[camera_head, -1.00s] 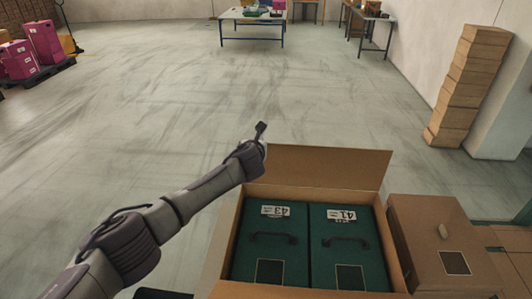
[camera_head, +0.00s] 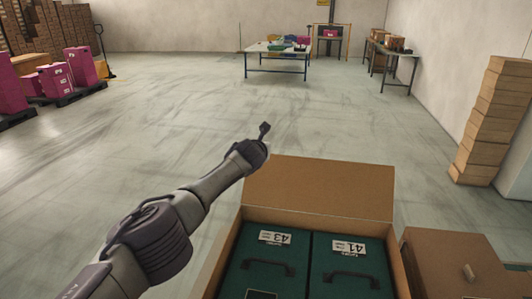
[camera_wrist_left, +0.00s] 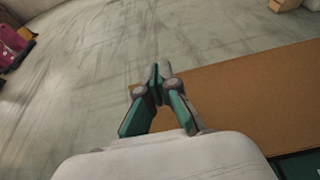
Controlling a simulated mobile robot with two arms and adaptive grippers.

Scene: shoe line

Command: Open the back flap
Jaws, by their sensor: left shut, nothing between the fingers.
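The back flap (camera_head: 318,190) of an open cardboard box stands up and leans outward at the far side of the box. It also shows in the left wrist view (camera_wrist_left: 245,95) as a wide brown panel. My left gripper (camera_head: 264,128) is shut and empty, above and beside the flap's upper left corner. In the left wrist view its fingertips (camera_wrist_left: 160,72) are together over the floor, close to the flap's left edge; whether they touch it I cannot tell. Two green shoe boxes (camera_head: 269,258) with handles, labelled 43 and 41, lie inside the box. My right gripper is not in view.
A closed brown carton (camera_head: 455,262) stands right of the open box. A tall stack of brown boxes (camera_head: 493,120) is by the right wall. Tables (camera_head: 277,52) and pink boxes (camera_head: 62,76) are far off. The floor behind the flap is clear.

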